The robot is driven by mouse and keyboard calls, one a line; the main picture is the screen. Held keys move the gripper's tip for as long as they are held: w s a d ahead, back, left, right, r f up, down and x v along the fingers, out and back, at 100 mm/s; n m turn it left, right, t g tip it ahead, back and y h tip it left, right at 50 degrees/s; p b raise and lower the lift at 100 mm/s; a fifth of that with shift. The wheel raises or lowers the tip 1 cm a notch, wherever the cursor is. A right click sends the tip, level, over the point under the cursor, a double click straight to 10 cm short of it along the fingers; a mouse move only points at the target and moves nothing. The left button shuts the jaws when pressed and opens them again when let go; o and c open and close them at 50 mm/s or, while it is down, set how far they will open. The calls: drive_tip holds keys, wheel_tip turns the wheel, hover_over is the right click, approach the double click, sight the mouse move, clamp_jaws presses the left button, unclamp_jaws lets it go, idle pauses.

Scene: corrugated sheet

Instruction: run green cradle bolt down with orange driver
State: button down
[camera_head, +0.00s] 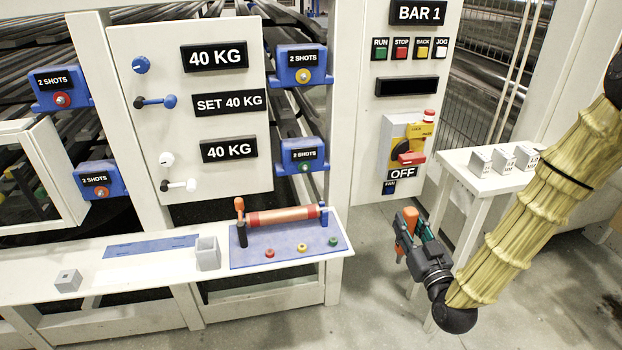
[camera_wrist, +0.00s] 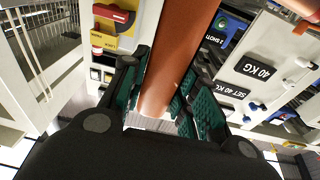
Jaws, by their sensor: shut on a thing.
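The green cradle bolt (camera_head: 304,168) sits on the front of the lower right blue cradle (camera_head: 290,152), under a "2 SHOTS" label. My gripper (camera_head: 411,232) is at the right, in front of the bar panel and well away from that bolt. It is shut on the orange driver (camera_head: 410,217), whose orange part shows between the fingers. In the wrist view the driver (camera_wrist: 169,65) runs as a long orange shaft between the green-padded fingers (camera_wrist: 165,100). A blue "2 SHOTS" cradle (camera_wrist: 222,28) shows beyond it. The driver's tip is not clearly visible.
A white bench (camera_head: 130,275) holds a blue mat (camera_head: 285,262) with a roll (camera_head: 283,216). A small white table (camera_head: 470,168) with grey blocks stands at right, close to my arm.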

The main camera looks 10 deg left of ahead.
drive_tip(key=w+a+r, duration=0.1)
drive_tip(key=w+a, duration=0.5)
drive_tip(key=a, duration=0.3)
drive_tip(key=w+a+r+b, duration=0.1)
drive_tip(key=w+a, duration=0.5)
drive_tip(key=a, duration=0.3)
drive_tip(key=shift+y, duration=0.3)
drive_tip(key=shift+d+r+b, duration=0.1)
drive_tip(key=shift+b, duration=0.2)
drive_tip(key=shift+f+b, duration=1.95)
drive_tip(key=shift+f, duration=1.05)
drive_tip(key=shift+f+b, duration=0.75)
drive_tip(key=shift+f, duration=0.2)
drive_tip(key=shift+s+f, duration=0.15)
drive_tip(key=shift+f, duration=0.1)
drive_tip(key=shift+r, duration=0.15)
